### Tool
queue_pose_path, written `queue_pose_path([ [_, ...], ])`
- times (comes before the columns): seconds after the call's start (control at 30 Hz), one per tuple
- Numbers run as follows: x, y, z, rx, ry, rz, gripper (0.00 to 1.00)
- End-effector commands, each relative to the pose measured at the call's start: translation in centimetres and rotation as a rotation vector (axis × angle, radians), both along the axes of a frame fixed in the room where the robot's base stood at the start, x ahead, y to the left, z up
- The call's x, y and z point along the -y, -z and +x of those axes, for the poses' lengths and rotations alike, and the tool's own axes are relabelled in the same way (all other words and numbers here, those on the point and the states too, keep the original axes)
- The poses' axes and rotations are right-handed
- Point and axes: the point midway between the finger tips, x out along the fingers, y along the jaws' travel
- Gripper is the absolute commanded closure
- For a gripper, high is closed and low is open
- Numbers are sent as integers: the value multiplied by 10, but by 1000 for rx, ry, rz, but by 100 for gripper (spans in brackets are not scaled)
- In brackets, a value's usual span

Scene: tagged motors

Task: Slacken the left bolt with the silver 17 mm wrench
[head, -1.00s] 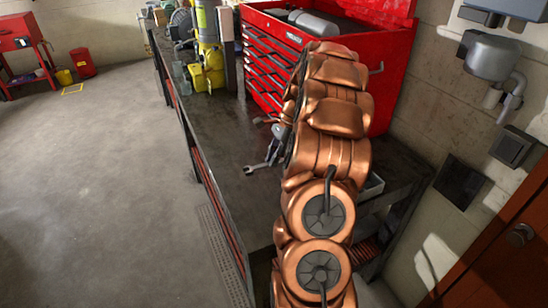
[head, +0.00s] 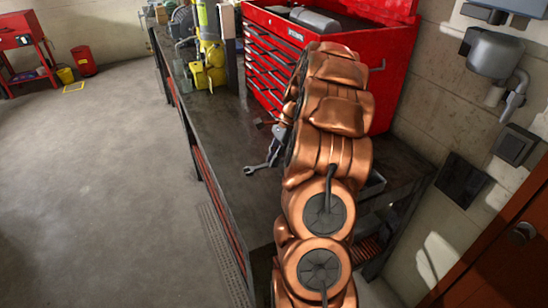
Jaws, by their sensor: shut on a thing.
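A silver open-ended wrench (head: 259,167) shows just left of my copper-coloured arm, above or at the dark bench top. Its open jaw points to the left. My gripper (head: 277,138) shows only as a small grey part at the arm's left edge, with the wrench's other end running up to it. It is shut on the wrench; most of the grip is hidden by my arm. The wrench's size marking is too small to read. The left bolt cannot be made out, and the bench area behind my arm is hidden.
The long dark workbench (head: 232,190) runs from back left to front right. A red tool chest (head: 268,62) stands on it behind my arm. A yellow machine (head: 208,72) and a grey motor (head: 182,22) stand farther back.

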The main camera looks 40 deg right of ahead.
Motion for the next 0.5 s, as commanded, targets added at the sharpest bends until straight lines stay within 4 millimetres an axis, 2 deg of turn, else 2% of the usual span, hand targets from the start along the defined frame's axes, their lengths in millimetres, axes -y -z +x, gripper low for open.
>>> queue_pose_path([
  [0.5, 0, 3, 0, 0, 0, 0, 100],
])
